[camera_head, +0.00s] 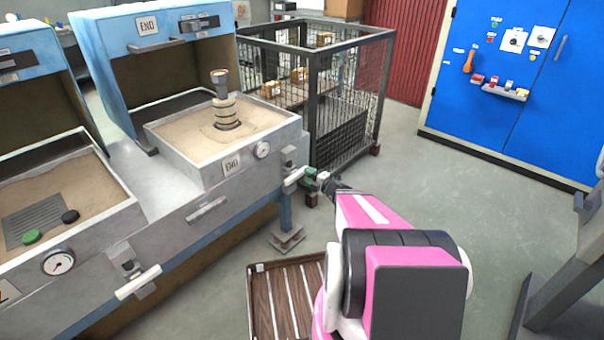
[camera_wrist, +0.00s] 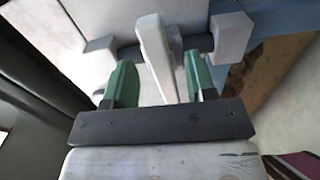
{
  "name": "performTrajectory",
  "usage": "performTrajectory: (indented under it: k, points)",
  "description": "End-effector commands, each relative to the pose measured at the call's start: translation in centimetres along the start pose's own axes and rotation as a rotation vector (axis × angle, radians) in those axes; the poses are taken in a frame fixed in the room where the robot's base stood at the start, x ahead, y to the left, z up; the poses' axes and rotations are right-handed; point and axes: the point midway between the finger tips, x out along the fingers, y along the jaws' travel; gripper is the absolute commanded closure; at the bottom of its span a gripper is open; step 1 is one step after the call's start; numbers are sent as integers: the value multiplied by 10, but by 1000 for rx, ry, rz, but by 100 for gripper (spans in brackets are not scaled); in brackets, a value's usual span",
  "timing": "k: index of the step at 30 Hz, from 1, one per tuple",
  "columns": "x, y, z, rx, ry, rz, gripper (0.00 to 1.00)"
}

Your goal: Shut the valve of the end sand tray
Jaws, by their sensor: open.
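My gripper (camera_head: 316,180) is at this handle, coming from the right. In the wrist view, the white lever (camera_wrist: 153,50) stands between the two green fingers of my gripper (camera_wrist: 160,76). The fingers are apart, with a visible gap on each side of the lever. The lever's far end is partly hidden by the gripper in the head view.
A second sand tray with a similar valve (camera_head: 138,282) stands at left. A wire cage (camera_head: 345,90) with boxes is behind my gripper. A brown slatted crate (camera_head: 285,300) lies on the floor below.

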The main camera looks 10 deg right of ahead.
Motion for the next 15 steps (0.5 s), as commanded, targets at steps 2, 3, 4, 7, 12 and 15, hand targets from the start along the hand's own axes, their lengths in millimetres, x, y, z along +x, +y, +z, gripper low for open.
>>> performTrajectory:
  k: [2,3,4,7,12,15]
  points:
    - [-17,1,-1,0,-2,-2,49]
    - [-24,1,-1,1,-2,-1,49]
    - [-28,1,-1,1,-2,-1,49]
    - [-39,0,-1,0,-1,-1,49]
    - [-48,0,-1,0,1,-1,49]
    - [-50,0,-1,0,1,-1,49]
